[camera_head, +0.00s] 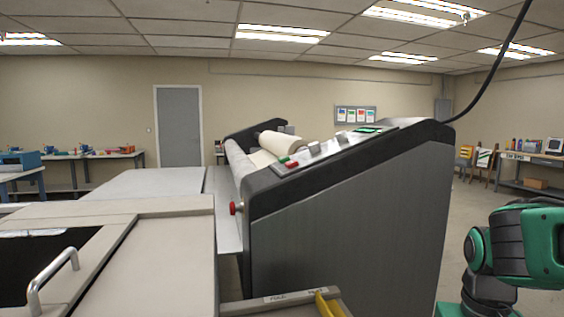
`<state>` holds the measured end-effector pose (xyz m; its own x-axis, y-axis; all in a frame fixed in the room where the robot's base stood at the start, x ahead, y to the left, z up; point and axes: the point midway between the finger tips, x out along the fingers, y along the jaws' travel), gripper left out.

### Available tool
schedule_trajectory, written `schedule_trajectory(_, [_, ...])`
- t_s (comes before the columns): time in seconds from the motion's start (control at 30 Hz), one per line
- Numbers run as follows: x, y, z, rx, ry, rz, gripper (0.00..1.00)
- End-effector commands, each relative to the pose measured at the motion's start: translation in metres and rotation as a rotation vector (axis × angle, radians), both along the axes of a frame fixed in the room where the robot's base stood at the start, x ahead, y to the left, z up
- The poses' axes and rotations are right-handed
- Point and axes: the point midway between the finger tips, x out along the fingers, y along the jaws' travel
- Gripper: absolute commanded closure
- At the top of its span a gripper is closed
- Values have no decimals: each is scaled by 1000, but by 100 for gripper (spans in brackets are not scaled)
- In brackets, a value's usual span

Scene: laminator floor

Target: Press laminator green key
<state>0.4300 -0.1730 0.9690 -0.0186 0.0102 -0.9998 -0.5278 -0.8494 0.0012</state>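The laminator (345,230) is a large dark grey machine with a sloping top, standing in the middle of the view. A small green key (284,160) shows at the near-left end of its sloped top panel, close beside a red key (292,164). A flat green patch (368,129), perhaps a display, lies higher up the slope. A red knob (236,208) sticks out at the lower left edge of the machine. Part of my green and black arm shows at the lower right, apart from the laminator. My gripper is not in view.
A pale table (165,265) with a metal handle (50,275) fills the lower left. A tray with a yellow-handled tool (328,304) sits at the bottom. A black cable hangs at the upper right. Open floor (455,235) lies right of the laminator.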

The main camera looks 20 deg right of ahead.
Motion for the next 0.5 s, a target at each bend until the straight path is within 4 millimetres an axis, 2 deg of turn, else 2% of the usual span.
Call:
schedule_trajectory(0.03, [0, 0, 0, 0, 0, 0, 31])
schedule_trajectory(0.07, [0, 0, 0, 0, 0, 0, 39])
schedule_trajectory(0.3, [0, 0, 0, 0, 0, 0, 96])
schedule_trajectory(0.33, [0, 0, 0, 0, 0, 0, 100])
schedule_trajectory(0.5, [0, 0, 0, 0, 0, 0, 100])
